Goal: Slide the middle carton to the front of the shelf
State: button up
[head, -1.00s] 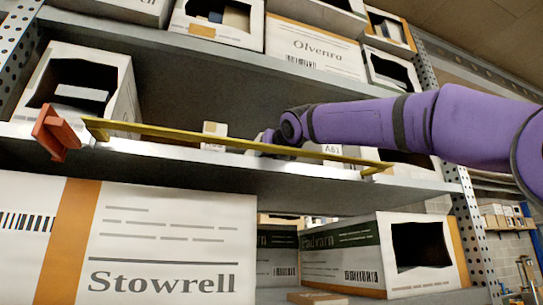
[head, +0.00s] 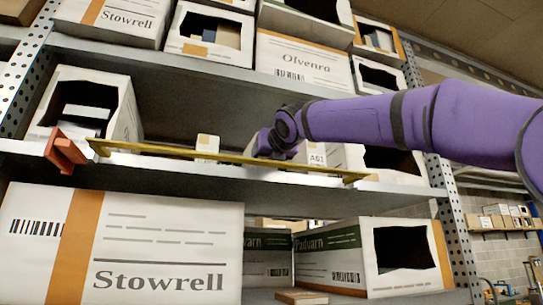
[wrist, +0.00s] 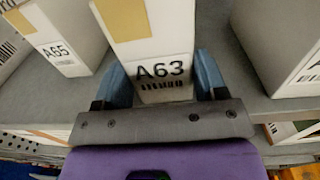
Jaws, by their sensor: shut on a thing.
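A yellow bar (head: 230,158) runs along the shelf front, with an orange-red bracket (head: 65,152) at its left end. Open boxes (head: 115,115) flank the small cartons. A large Stowrell box (head: 150,240) stands on the shelf below. Another shelf is above.

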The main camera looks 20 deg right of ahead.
jog(key=shift+s, duration=0.35)
jog(key=o, duration=1.2)
jog(key=s, duration=1)
jog(key=shift+s+d, duration=0.2)
jog(key=shift+s, duration=0.2)
jog(key=shift+s, duration=0.1)
